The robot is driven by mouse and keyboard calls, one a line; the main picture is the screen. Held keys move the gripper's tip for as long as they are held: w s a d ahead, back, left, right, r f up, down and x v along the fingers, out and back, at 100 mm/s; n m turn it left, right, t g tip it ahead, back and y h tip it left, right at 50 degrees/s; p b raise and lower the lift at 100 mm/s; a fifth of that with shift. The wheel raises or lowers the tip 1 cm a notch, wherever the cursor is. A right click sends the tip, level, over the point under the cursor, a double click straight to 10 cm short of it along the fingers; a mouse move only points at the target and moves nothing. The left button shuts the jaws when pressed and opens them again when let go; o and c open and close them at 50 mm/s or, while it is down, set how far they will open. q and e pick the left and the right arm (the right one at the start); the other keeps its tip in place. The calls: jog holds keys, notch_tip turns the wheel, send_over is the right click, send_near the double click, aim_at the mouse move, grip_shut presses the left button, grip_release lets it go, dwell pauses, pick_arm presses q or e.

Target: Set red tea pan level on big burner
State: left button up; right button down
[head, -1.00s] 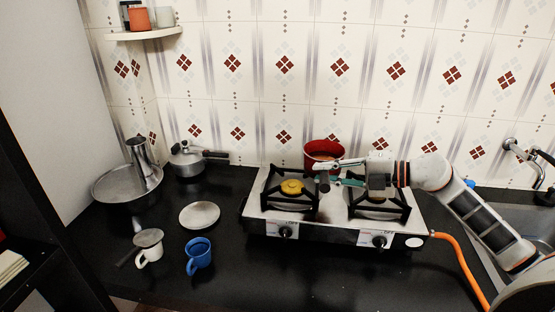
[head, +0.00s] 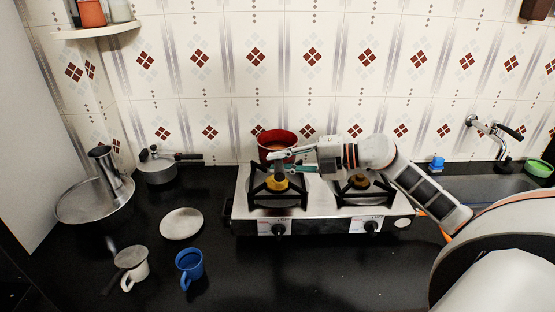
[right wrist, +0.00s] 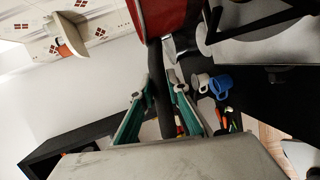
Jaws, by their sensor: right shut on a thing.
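The red tea pan (head: 277,140) is at the back of the left burner (head: 278,183), which has a yellow cap and a black grate. The pan looks roughly upright. Its base is partly hidden by my gripper, so I cannot tell whether it touches the grate. My right gripper (head: 284,162) is shut on the pan's dark handle, coming in from the right. In the right wrist view the handle (right wrist: 165,100) runs between the two green-sided fingers, with the red pan wall (right wrist: 165,16) at the top. My left gripper is not in view.
The right burner (head: 358,184) is empty under my arm. Left of the stove are a saucer (head: 182,224), blue mug (head: 190,265), white mug (head: 132,268), lidded pot (head: 157,171) and round tray (head: 72,208). The tiled wall is close behind the pan.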

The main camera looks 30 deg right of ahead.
jog(key=shift+f, duration=0.4)
pick_arm(q)
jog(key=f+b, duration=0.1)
jog(key=b, duration=0.1)
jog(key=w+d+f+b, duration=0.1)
jog(key=b, duration=0.1)
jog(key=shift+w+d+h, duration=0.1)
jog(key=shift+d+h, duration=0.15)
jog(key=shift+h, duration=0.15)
pick_arm(e)
notch_tip(320, 180, down, 4)
jog(key=shift+r, duration=0.1)
pick_arm(q)
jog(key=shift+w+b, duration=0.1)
jog(key=shift+b, duration=0.3)
pick_arm(e)
jog(key=shift+f, duration=0.6)
jog(key=c, duration=1.9)
grip_release()
jog(key=v, duration=1.2)
